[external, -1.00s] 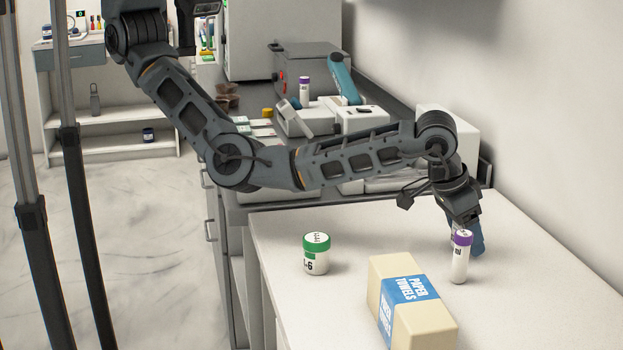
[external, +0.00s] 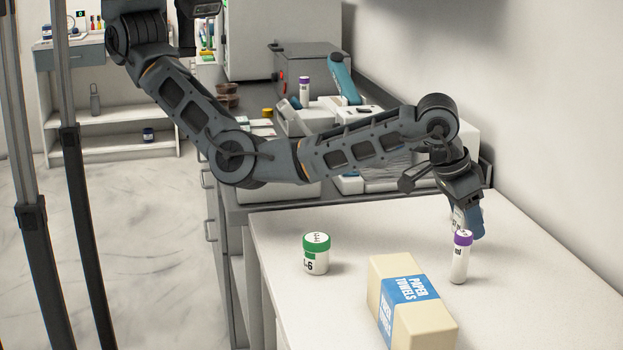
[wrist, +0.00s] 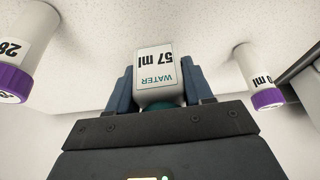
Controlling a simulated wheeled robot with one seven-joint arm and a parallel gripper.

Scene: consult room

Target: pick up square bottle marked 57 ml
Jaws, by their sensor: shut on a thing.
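The square bottle (wrist: 155,62), with a white label reading "WATER 57 ml" and a teal part at its near end, is between my gripper's fingers (wrist: 158,92) in the wrist view. My gripper is shut on it, with a finger on either side. In the external view my gripper (external: 467,224) points down over the white table, just behind a purple-capped vial. A small white piece of the bottle (external: 458,217) shows beside the blue finger; the rest is hidden.
The purple-capped vial (external: 459,264) stands close in front of my gripper. Two purple-capped vials flank it in the wrist view, left (wrist: 25,50) and right (wrist: 256,75). A paper towels pack (external: 408,305) and a green-capped jar (external: 316,255) stand on the white table (external: 285,222).

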